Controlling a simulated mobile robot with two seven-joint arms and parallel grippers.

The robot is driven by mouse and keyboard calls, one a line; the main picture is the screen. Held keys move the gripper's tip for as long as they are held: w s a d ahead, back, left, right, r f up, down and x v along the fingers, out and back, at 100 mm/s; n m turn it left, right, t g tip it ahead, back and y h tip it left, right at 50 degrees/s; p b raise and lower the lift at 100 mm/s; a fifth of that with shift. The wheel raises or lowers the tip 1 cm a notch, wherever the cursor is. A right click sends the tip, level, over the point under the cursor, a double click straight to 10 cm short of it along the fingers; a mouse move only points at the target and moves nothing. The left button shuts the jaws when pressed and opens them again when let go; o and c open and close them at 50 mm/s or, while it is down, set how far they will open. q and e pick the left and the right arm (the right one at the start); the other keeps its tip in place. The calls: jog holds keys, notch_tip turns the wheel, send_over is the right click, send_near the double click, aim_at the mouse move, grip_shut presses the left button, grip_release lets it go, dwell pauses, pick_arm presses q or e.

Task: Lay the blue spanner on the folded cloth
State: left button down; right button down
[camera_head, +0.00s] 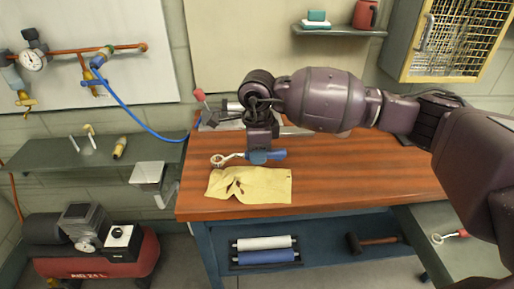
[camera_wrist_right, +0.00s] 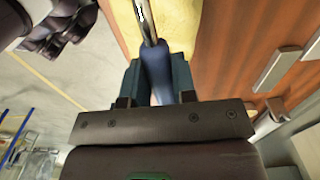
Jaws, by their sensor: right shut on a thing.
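The blue spanner (camera_head: 278,155) has a blue handle and a bright metal ring end, which points left in the head view. My right gripper (camera_head: 262,155) is shut on its handle from above. In the right wrist view the blue handle (camera_wrist_right: 158,72) lies between the two fingers (camera_wrist_right: 158,85), and its metal shaft runs up over the yellow cloth. The folded cloth (camera_head: 268,187) is yellow, creased and spotted, and lies flat near the bench's front left. In the head view the spanner shows at the cloth's far edge; its height is hard to tell. My left gripper is out of view.
The wooden bench top (camera_head: 360,175) is clear to the right of the cloth. Behind my gripper is a partly hidden item with a red knob (camera_head: 199,95). A grey shelf (camera_head: 60,155) stands at left.

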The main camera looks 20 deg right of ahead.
jog(key=shift+f+b, duration=0.65)
jog(key=shift+f, duration=1.2)
jog(key=shift+f+b, duration=0.35)
jog(key=shift+f, duration=0.75)
jog(key=c, duration=0.9)
grip_release()
jog(key=shift+c, duration=0.2)
jog(key=shift+o, duration=0.8)
jog(key=o, duration=0.6)
